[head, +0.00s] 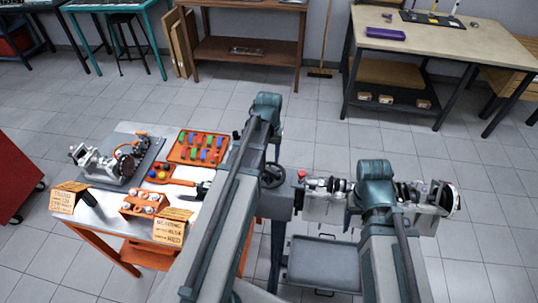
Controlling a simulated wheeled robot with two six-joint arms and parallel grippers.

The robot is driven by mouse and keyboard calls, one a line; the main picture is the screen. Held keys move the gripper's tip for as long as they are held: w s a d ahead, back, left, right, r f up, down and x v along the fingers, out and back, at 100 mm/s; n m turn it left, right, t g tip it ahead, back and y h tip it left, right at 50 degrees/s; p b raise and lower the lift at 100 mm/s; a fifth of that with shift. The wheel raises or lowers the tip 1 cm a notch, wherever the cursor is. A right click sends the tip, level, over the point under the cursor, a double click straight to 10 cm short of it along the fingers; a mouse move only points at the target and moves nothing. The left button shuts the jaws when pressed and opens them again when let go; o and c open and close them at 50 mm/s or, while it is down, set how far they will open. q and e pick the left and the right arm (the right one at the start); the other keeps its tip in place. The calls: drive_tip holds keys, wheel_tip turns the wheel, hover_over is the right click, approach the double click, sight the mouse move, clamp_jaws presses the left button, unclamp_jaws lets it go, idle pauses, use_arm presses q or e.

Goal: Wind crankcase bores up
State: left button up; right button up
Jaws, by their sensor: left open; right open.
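The silver crankcase (328,208) hangs at the right side of a dark grey stand head (282,207). A dark handwheel (273,176) sits at the upper left of that head. My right arm crosses in front of the crankcase, and a silver part with a round end (443,199) shows on the arm's far side. I cannot tell which way the bores face. My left arm passes just left of the handwheel.
A grey drip tray (325,284) lies below the crankcase. Open floor lies behind, before the back tables.

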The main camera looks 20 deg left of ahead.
sight(269, 169)
use_arm(q)
drive_tip(key=m, duration=1.2)
drive_tip(key=shift+r+m, duration=0.1)
drive_tip(key=shift+m, duration=0.3)
drive_tip(key=m, duration=0.4)
drive_tip(key=shift+m, duration=0.4)
drive_tip(key=m, duration=0.5)
drive_tip(key=shift+m, duration=0.4)
wheel_tip(269, 169, down, 7)
drive_tip(key=b, duration=0.6)
drive_tip(key=shift+r+b, duration=0.1)
drive_tip(key=shift+b, duration=0.2)
drive_tip(key=shift+r, duration=0.15)
drive_tip(key=shift+c, duration=0.7)
clamp_jaws()
